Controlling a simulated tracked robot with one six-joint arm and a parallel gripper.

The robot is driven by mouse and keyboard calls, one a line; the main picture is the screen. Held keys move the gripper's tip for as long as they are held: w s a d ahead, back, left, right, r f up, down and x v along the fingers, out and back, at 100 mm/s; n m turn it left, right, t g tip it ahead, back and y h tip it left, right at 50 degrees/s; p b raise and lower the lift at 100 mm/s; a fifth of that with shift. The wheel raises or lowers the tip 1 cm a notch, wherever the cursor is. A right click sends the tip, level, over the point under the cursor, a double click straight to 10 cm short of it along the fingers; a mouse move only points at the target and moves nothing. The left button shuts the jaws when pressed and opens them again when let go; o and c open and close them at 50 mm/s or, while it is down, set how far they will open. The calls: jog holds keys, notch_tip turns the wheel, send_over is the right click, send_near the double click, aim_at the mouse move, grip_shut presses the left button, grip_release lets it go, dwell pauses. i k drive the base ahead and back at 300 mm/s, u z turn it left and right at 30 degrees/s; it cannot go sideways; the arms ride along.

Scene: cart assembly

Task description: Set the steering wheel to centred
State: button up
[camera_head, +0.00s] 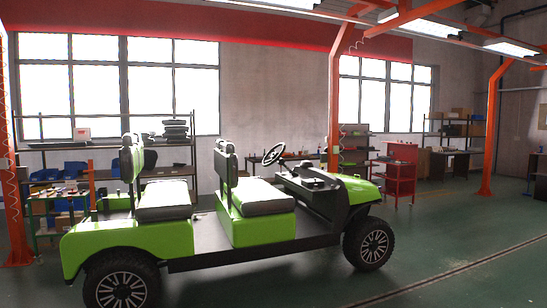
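The steering wheel (274,154) is a dark ring with spokes, tilted above the dashboard (305,180) of a green cart. From this side view I cannot tell whether it is turned or centred. The green cart (262,229) stands on the floor, side on, its front to the right. The visible front wheel (374,246) looks roughly in line with the cart body. My gripper is not in view.
The cart has grey seats (262,197) and a large rear wheel (122,284). Orange posts (333,110) stand behind it and at both sides. Shelves and a red tool cabinet (402,168) line the back. The green floor (450,250) at right is clear.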

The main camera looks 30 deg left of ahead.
aim_at(275, 157)
jog(key=u, duration=0.05)
jog(key=i, duration=6.2)
